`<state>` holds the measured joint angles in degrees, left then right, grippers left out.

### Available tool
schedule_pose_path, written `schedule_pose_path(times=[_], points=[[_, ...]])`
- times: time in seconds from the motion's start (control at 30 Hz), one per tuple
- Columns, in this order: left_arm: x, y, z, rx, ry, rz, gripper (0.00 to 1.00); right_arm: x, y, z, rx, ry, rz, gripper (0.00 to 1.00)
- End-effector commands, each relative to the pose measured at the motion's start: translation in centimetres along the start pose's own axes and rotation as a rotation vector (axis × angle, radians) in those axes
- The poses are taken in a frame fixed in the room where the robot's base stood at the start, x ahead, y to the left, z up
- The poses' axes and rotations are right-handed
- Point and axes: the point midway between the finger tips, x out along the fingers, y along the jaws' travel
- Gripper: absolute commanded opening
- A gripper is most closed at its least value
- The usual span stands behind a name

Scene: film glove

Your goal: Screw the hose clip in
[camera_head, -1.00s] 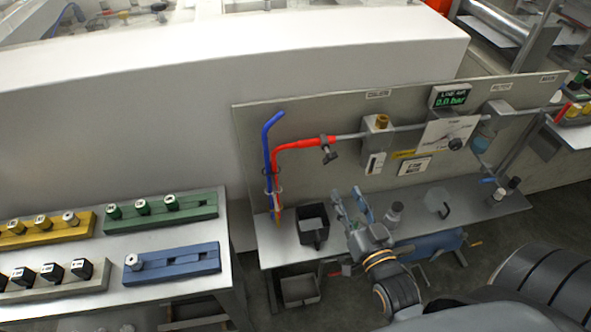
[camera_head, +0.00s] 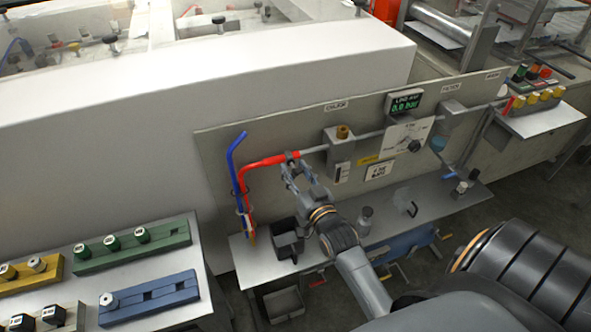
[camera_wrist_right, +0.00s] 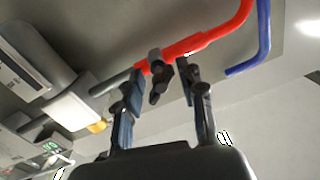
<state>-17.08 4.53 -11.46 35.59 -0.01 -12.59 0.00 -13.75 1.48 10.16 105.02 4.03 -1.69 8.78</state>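The red hose (camera_head: 262,162) runs along the panel and ends on a grey pipe (camera_head: 315,149). A dark hose clip (camera_head: 291,155) sits around the hose end. In the right wrist view the clip (camera_wrist_right: 156,62) has a dark thumb screw (camera_wrist_right: 157,90) hanging from it. My right gripper (camera_head: 290,170) is up at the clip. In the right wrist view its fingers (camera_wrist_right: 160,74) are apart, one on each side of the clip and screw, with visible gaps. The fingers partly hide the clip in the head view. My left gripper is not in view.
A blue hose (camera_head: 236,165) hangs left of the red one. A black bin (camera_head: 286,241) and a small bottle (camera_head: 365,219) stand on the shelf below. The gauge display (camera_head: 405,103) reads 0.0 bar. A table with coloured holders (camera_head: 150,300) stands at lower left.

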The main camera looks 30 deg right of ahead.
Motion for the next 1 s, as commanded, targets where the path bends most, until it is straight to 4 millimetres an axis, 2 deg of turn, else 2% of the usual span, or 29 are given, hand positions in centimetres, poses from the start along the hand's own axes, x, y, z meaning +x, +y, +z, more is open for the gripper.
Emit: schedule_pose_path(times=[0.3,0.5,1.0], points=[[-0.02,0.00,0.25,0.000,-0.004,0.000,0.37,0.22,0.00,0.07,0.000,-0.001,0.000,0.37],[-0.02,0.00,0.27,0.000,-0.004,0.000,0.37,0.20,0.00,0.05,0.000,-0.001,0.000,0.00],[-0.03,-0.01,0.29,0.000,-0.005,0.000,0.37,0.19,-0.01,0.05,0.000,-0.001,0.000,0.00]])
